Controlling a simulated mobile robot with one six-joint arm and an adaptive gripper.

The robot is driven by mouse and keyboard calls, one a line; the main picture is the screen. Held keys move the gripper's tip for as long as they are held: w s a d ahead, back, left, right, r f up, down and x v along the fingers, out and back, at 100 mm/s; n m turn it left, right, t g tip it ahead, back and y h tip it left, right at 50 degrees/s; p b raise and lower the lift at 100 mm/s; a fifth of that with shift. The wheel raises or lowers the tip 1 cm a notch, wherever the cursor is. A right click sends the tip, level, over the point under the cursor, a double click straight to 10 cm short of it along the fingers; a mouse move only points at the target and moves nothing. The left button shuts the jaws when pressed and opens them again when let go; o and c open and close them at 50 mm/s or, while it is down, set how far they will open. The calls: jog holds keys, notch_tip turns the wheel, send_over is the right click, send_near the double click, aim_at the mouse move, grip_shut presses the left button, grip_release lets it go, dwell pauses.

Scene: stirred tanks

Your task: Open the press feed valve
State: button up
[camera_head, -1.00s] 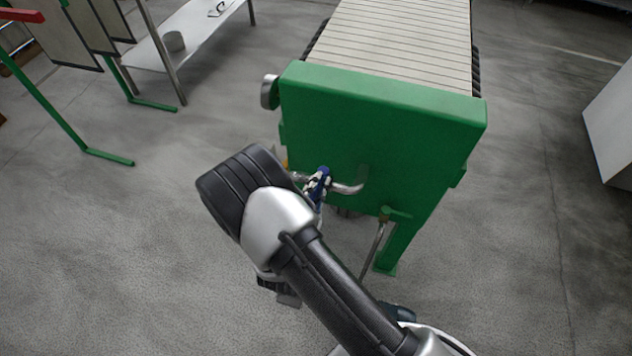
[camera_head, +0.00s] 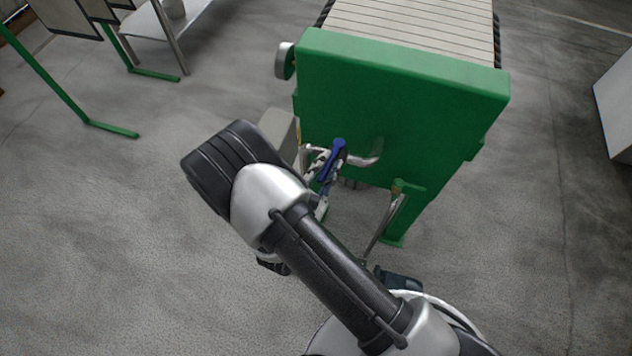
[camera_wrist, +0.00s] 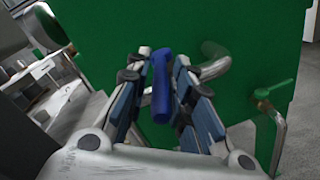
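The press feed valve has a blue lever handle (camera_head: 334,158) on a bent metal pipe (camera_head: 365,160) at the green press end (camera_head: 400,110). In the wrist view the blue handle (camera_wrist: 161,88) stands nearly upright in the picture, between my fingers. My gripper (camera_wrist: 163,60) is open, with one blue-padded finger on each side of the handle. Narrow gaps seem to show beside the handle; contact cannot be made out. The valve body below the handle is hidden. In the head view my gripper (camera_head: 322,172) is small and partly behind my arm.
A second pipe with a green lever (camera_wrist: 275,90) is to the right of the valve. A grey box (camera_head: 280,132) stands at the press's left side. A table (camera_head: 160,25) and green-legged frame (camera_head: 75,100) are at left.

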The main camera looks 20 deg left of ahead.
jog(key=s+a, duration=0.1)
jog(key=s, duration=0.7)
jog(key=shift+s, duration=0.4)
jog(key=shift+a, duration=0.1)
